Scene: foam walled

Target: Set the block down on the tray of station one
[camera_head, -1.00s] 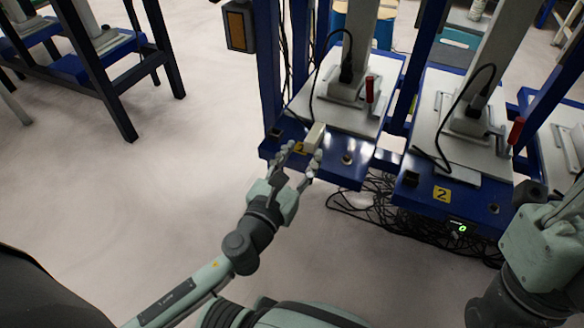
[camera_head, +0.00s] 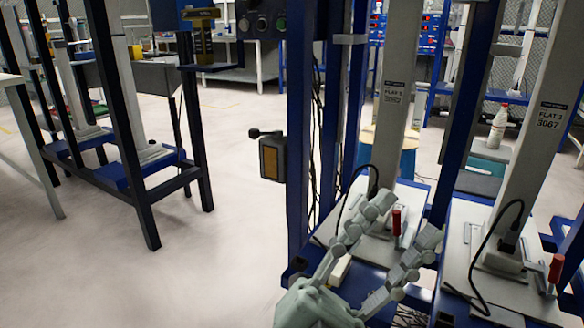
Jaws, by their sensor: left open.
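The block (camera_head: 340,271), small and cream-coloured, is at the front of station one. It appears to lie across the edge between the light grey plate (camera_head: 326,231) and the blue front ledge (camera_head: 352,293). My left gripper (camera_head: 403,222) is raised in front of the station, its two jointed fingers spread open with nothing between them. The left finger passes in front of part of the block; I cannot tell whether they touch. My right gripper is not in view.
A red handle (camera_head: 396,222) and a black cable stand on station one's plate. Station two, with its own red handle (camera_head: 556,268), is close on the right. A blue upright (camera_head: 297,150) and a hanging box (camera_head: 271,158) are on the left. Open floor lies further left.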

